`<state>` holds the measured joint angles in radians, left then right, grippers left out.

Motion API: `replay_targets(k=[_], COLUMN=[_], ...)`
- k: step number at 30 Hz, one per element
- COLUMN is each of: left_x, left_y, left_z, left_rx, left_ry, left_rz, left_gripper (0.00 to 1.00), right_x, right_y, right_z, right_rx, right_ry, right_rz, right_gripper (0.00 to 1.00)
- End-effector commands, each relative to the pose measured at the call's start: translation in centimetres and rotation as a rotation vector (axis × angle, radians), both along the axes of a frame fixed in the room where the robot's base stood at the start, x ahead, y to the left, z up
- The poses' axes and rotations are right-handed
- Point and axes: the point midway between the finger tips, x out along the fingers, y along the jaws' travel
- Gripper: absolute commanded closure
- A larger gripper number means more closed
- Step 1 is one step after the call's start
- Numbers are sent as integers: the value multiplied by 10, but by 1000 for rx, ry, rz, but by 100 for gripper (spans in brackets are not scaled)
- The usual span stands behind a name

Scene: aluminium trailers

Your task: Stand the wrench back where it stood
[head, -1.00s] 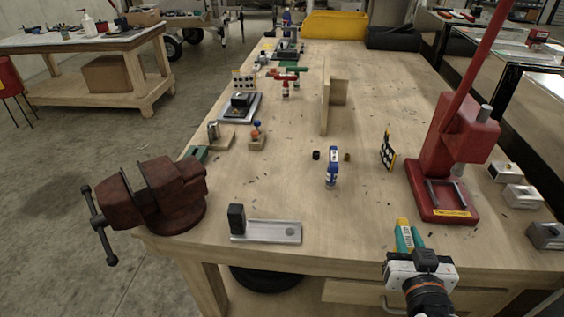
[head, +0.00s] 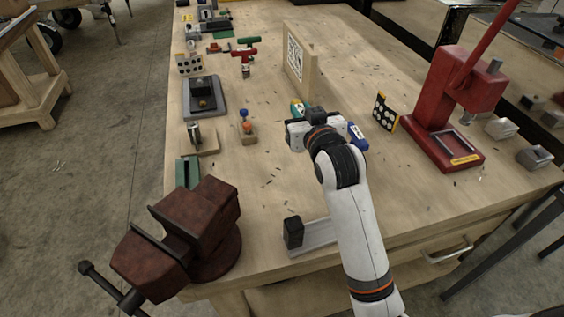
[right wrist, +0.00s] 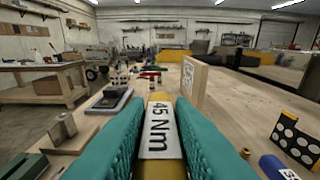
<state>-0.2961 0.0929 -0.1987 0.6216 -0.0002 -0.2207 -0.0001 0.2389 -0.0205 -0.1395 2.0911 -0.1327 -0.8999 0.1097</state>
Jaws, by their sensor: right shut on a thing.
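My right gripper (head: 301,110) is over the middle of the bench in the head view. In the right wrist view its teal fingers (right wrist: 158,125) are shut on a yellow piece with a pale label reading "45 Nm", which I take to be the wrench (right wrist: 159,142). Only its labelled face shows there; the fingers hide its sides. A bit of yellow shows at the fingertips in the head view. A red T-shaped tool (head: 244,57) stands upright farther back, with a green tool (head: 247,41) behind it. My left gripper is not in view.
A blue bottle (head: 357,136) is just right of my right gripper. A wooden upright panel (head: 301,62) stands beyond it. A black dotted card (head: 384,112) and a red press (head: 450,115) are at right. A rusty vise (head: 190,235) is at front left.

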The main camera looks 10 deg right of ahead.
Motion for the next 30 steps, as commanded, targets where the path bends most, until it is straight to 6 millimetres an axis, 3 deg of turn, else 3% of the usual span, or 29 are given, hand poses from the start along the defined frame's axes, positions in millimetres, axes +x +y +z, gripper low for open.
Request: replay_targets(k=[3,9,18,30], left_x=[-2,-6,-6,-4], left_y=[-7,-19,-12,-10], left_z=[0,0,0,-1], left_rx=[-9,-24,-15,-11], left_ry=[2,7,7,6], left_rz=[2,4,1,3], left_gripper=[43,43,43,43], right_x=[0,0,-1,-1], right_y=[0,0,0,0], right_z=[-26,-52,-88,-94], right_rx=[-1,0,0,0], right_ry=[7,3,2,0], right_rz=[0,-1,0,0], right_gripper=[100,100,100,100])
